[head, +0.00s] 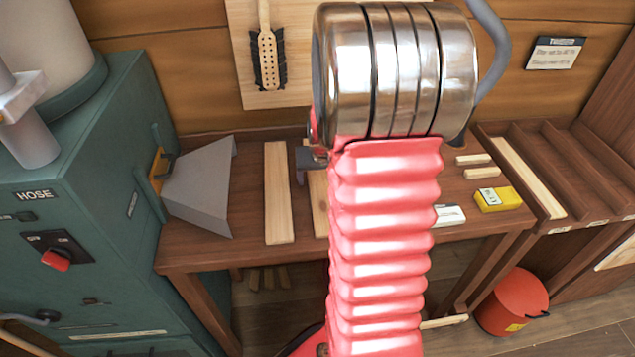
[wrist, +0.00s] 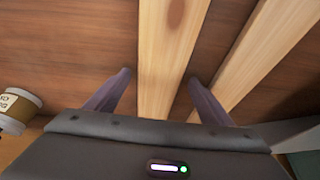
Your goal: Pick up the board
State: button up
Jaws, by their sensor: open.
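Two long pale wooden boards lie on the brown workbench (head: 380,240). The left board (head: 278,195) is in full view in the head view. The other board (head: 317,190) is partly hidden by my arm. In the wrist view my gripper (wrist: 159,80) is open, with one finger on each side of a pale board (wrist: 165,50), apparently the partly hidden one. I cannot tell how high the fingers are above the bench. The other board (wrist: 258,45) slants away to the right. In the head view my gripper is mostly hidden behind the arm.
A grey metal hood (head: 203,185) juts from the green cabinet (head: 75,215) at the left. A yellow box (head: 497,199) and small wood strips (head: 482,173) lie at the bench's right. A slotted rack (head: 565,170) stands beyond. A labelled tin (wrist: 18,108) shows in the wrist view.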

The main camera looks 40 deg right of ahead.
jog(key=shift+c, duration=0.3)
jog(key=c, duration=1.2)
